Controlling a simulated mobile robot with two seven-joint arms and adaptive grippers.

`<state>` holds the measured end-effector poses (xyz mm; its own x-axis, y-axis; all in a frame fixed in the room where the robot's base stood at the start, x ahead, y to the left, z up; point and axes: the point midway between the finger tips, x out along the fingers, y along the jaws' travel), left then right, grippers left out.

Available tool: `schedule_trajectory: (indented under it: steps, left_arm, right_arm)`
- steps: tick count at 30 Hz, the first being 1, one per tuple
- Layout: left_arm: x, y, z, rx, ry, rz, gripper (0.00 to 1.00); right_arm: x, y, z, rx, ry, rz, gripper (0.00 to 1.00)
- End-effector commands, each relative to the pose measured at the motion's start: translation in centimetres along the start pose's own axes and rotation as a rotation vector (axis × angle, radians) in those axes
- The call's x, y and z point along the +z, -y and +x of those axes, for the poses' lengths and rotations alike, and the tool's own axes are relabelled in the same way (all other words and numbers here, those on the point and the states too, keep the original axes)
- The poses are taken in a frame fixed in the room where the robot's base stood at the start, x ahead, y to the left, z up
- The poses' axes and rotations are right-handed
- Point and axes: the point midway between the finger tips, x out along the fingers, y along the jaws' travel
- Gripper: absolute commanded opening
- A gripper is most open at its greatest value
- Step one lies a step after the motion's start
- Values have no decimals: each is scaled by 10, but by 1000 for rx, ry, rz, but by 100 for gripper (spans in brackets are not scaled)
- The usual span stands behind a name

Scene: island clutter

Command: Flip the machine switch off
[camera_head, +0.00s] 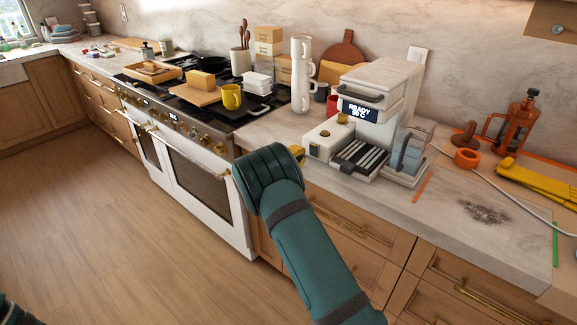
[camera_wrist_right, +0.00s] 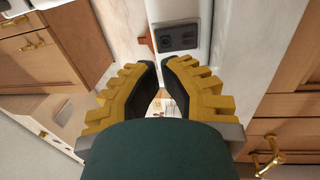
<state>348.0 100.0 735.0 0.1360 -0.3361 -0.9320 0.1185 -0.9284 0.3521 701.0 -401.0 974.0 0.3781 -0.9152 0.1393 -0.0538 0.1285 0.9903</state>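The white coffee machine (camera_head: 378,88) stands on the counter, its display reading "READY 90 C". My right gripper (camera_head: 300,154) is at the left front of its base; my teal wrist hides most of the fingers, with a bit of yellow showing. In the right wrist view the yellow fingers (camera_wrist_right: 159,66) have their tips almost together with nothing held. Just beyond them are a dark panel (camera_wrist_right: 180,37) with round parts and a small red piece (camera_wrist_right: 147,42). I cannot tell which part is the switch, its position, or whether the fingertips touch the machine. My left gripper is not seen.
Left of the machine are stacked white cups (camera_head: 301,75) and a red mug (camera_head: 332,105). A stove (camera_head: 180,135) with a yellow mug (camera_head: 231,97) is further left. An orange French press (camera_head: 515,122), cable and yellow tool (camera_head: 540,183) are at right. The front right counter is mostly clear, with dark grounds.

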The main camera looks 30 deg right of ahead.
Motion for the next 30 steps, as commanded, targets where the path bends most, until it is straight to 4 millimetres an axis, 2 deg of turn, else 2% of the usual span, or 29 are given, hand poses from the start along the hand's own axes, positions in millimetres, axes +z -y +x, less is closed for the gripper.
schedule_trajectory:
  steps: [3, 9, 23, 30]
  left_arm:
    - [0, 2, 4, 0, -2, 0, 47]
    - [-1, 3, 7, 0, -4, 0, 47]
    - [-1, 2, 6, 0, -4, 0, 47]
    - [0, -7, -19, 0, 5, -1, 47]
  right_arm:
    - [1, 1, 20, 1, 1, 0, 0]
    - [0, 0, 37, 0, 0, 1, 0]
    - [0, -1, 41, -3, 0, 0, 0]
    - [1, -7, 50, -85, 2, 1, 0]
